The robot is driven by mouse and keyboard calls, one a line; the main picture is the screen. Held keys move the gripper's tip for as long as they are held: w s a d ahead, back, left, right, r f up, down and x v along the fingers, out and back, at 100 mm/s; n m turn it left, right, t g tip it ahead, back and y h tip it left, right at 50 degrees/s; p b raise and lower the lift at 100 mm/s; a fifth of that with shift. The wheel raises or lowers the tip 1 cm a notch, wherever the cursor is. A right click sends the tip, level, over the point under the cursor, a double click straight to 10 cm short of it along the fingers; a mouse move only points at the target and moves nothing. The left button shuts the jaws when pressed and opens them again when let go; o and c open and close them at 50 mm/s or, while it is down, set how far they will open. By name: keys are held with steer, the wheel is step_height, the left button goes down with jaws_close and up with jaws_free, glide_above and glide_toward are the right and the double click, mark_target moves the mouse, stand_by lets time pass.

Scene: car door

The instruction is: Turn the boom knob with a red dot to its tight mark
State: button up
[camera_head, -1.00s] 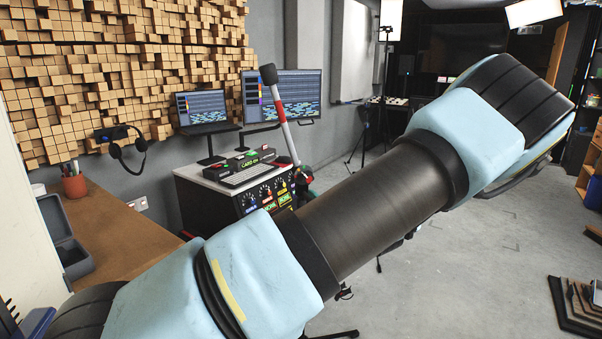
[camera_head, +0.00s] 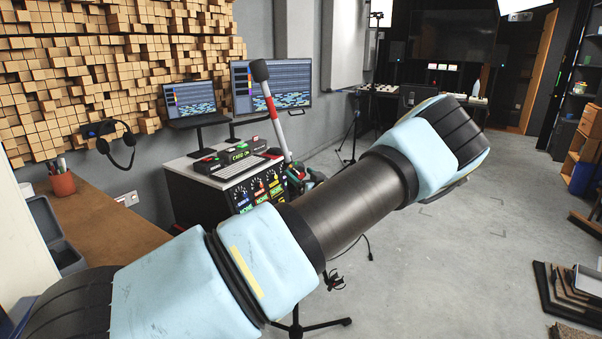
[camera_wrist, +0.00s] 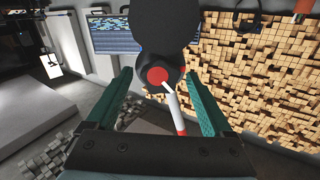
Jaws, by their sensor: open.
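In the wrist view, a black round knob with a red dot (camera_wrist: 157,77) lies ahead of my gripper (camera_wrist: 163,82), between its two teal fingers. The fingers are spread and I see no contact with it. A larger black shape rises above the dot, and a white rod with red bands runs down from beside it. In the head view, a white and red boom pole (camera_head: 276,122) with a black tip leans over the equipment cabinet. Small red and green parts sit near its lower end, too small to tell apart. I cannot make out the tight mark.
The cabinet (camera_head: 203,198) carries a keyboard, small boxes and a front with several dials. A laptop (camera_head: 190,103) and a monitor (camera_head: 272,88) stand behind it. A wooden desk (camera_head: 115,230) is at left, stacked panels (camera_head: 568,292) at lower right. The floor at right is mostly clear.

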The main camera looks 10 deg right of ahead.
steer(key=shift+c, duration=0.3)
jaws_close()
stand_by(0.5)
